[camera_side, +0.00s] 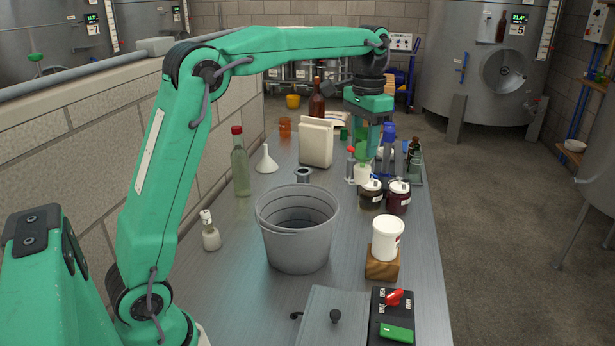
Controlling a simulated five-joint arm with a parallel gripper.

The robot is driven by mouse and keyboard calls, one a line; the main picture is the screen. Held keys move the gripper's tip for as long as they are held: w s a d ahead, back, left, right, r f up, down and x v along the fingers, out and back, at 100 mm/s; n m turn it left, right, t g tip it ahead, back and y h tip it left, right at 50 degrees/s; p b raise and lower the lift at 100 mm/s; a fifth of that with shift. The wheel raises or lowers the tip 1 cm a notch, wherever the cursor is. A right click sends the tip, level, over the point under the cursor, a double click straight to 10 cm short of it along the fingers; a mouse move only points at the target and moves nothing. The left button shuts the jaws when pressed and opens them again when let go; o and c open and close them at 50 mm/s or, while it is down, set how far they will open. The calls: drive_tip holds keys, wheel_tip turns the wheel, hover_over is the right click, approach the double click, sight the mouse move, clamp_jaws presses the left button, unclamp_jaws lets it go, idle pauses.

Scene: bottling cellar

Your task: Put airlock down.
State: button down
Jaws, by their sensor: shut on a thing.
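My gripper (364,158) points down over the far right part of the steel bench. It is shut on a small clear piece with a red cap, which looks like the airlock (350,170). The airlock shows at the left of the fingers and seems roughly upright. The fingers and nearby things hide part of it, and I cannot tell whether its lower end touches anything. A pale white piece (362,174) shows just below the fingers; I cannot tell what it belongs to.
Two dark jars with white lids (398,197) stand just in front of my gripper. A grey bucket (298,250) stands mid-bench, and a white tub (387,238) sits on a wooden block. Small bottles crowd the right. A white funnel (266,160) and a paper bag (316,143) stand left.

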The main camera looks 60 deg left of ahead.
drive_tip(key=d, duration=0.1)
drive_tip(key=s+d+r+m, duration=0.1)
drive_tip(key=d, duration=0.1)
drive_tip(key=s+d+r+m, duration=0.1)
drive_tip(key=d, duration=0.1)
drive_tip(key=shift+d, duration=0.1)
drive_tip(key=shift+f, duration=0.1)
drive_tip(key=s+f+n, duration=0.1)
drive_tip(key=s+f, duration=0.2)
drive_tip(key=f, duration=0.4)
drive_tip(key=s+f+n, duration=0.2)
drive_tip(key=s+f, duration=0.1)
drive_tip(key=f, duration=0.3)
drive_tip(key=shift+f, duration=0.35)
drive_tip(key=shift+s+r, duration=0.1)
